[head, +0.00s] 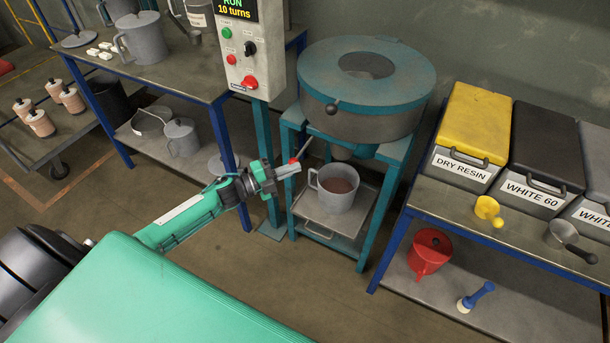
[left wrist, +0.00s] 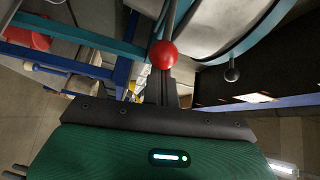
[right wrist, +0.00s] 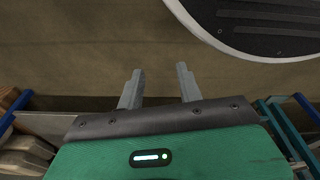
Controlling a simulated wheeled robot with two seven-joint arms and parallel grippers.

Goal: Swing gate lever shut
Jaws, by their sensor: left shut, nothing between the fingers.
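The gate lever is a thin rod with a red ball knob (head: 293,160), below the front left of the teal-rimmed mixer drum (head: 335,118). My left gripper (head: 288,170) is shut and empty, with its fingertips right at the knob. In the left wrist view the red knob (left wrist: 163,54) lies just ahead of the closed fingers (left wrist: 166,88); I cannot tell whether they touch. A grey jug (head: 325,205) with brown grain inside stands under the drum's outlet. My right gripper (right wrist: 158,80) is open and empty in the right wrist view, outside the head view.
A control box (head: 250,50) reading "RUN 10 turns" stands left of the drum. The jug sits on a metal tray (head: 350,235) in the teal stand. On the right, a bench (head: 425,200) holds lidded bins and scoops. A left bench (head: 190,80) carries jugs.

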